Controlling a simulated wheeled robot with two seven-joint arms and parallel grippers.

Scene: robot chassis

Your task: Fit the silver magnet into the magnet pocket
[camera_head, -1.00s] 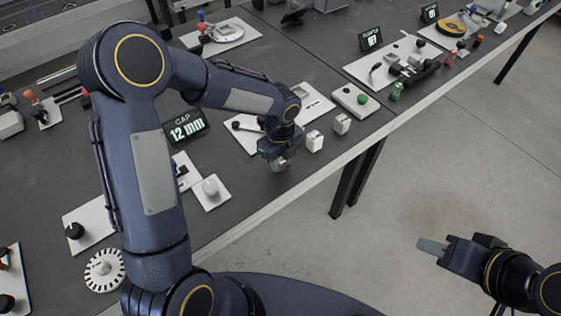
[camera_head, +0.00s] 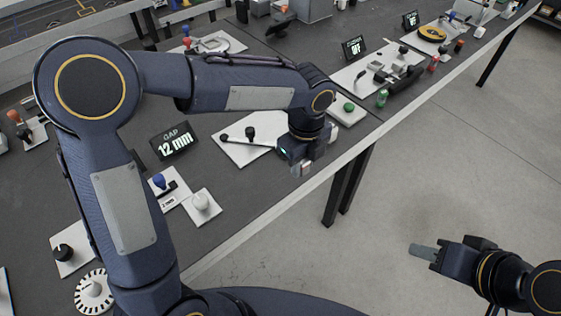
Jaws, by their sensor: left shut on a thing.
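My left gripper (camera_head: 300,170) points down over the bench near its front edge, just in front of a white plate (camera_head: 228,146). It is shut on a small silver piece, which looks like the silver magnet; the fingers mostly hide it. A black lever and knob stand on the plate, and my arm covers the plate's right part. I cannot make out the magnet pocket. My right gripper (camera_head: 424,251) is over the floor at the lower right, away from the bench; its fingers show as one grey slab.
A display reading "GAP 12 mm" (camera_head: 174,142) stands left of the plate. A white block (camera_head: 332,133) shows partly behind my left gripper. A plate with a green knob (camera_head: 348,107) lies beyond. A white-knobbed plate (camera_head: 201,207) is nearer. Bare bench lies between.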

